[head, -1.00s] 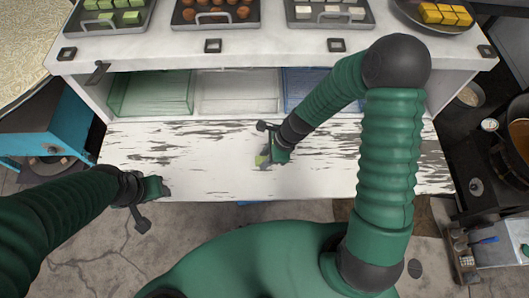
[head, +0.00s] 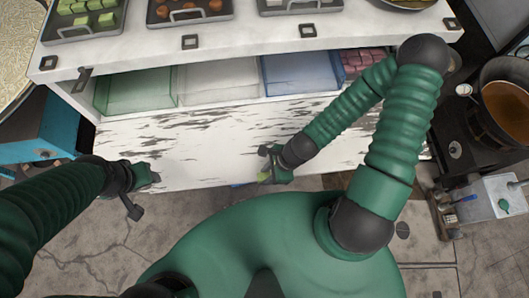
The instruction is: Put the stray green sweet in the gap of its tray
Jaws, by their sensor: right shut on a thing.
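The stray green sweet (head: 264,177) is a small light-green block at the tip of my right gripper (head: 268,173). The gripper is shut on it and mostly covers it, above the front edge of the white worn wooden shelf. The dark green-sweet tray (head: 60,37) sits on the marble counter at the top left, with several green blocks in it. It is cut off by the top edge, and I cannot make out the gap. My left gripper (head: 150,178) is near the shelf's left front edge, away from the sweet; its jaws are too small to judge.
Trays of brown sweets (head: 178,21) and white sweets (head: 290,10) stand right of the green tray. Below the marble counter (head: 240,38) are green (head: 135,90), clear (head: 218,85) and blue (head: 300,75) bins. The wooden shelf (head: 200,135) is largely clear. A dark pot (head: 505,105) is at the right.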

